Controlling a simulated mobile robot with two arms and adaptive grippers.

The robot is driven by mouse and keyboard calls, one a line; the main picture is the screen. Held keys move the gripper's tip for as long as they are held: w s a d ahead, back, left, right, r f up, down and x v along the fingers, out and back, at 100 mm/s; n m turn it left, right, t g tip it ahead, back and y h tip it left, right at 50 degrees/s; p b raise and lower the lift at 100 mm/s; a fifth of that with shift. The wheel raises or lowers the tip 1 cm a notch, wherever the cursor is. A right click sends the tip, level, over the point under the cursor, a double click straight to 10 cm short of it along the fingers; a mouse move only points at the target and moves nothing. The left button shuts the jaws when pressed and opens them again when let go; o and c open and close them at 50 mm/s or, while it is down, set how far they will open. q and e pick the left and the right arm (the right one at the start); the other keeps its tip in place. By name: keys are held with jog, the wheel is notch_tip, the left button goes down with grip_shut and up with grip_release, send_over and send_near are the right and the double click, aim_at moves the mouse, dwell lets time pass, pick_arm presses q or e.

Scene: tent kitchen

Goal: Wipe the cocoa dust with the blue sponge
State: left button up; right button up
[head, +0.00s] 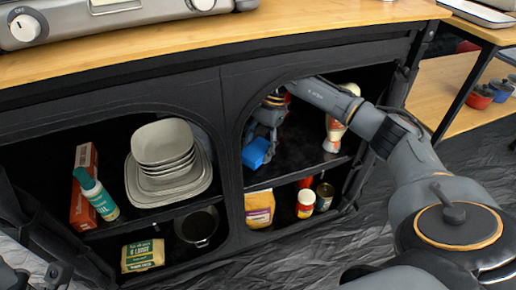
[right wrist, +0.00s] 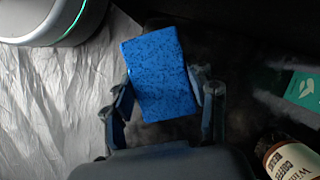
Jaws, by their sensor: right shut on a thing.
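The blue sponge (head: 256,152) is in my right gripper (head: 268,128), inside the right opening of the black cabinet, above its upper shelf (head: 300,160). In the right wrist view the speckled blue sponge (right wrist: 160,75) sits tilted between the two fingers of my right gripper (right wrist: 162,98), which is shut on it. I cannot make out the cocoa dust clearly; the dark shelf surface shows only faint, blurred marks. Part of my left gripper (head: 52,274) seems to show at the lower left corner; its fingers are not clear enough to judge.
A bottle (head: 337,128) stands at the right of the upper shelf. Below are a yellow bag (head: 260,208) and jars (head: 305,203). The left opening holds stacked plates (head: 163,143), a green bottle (head: 96,194) and a pot (head: 196,226). The cabinet's cloth frame surrounds my right arm.

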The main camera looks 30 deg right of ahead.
jog(key=shift+r+p, duration=1.05)
jog(key=shift+r, duration=0.45)
jog(key=shift+d, duration=0.1)
jog(key=shift+w, duration=0.1)
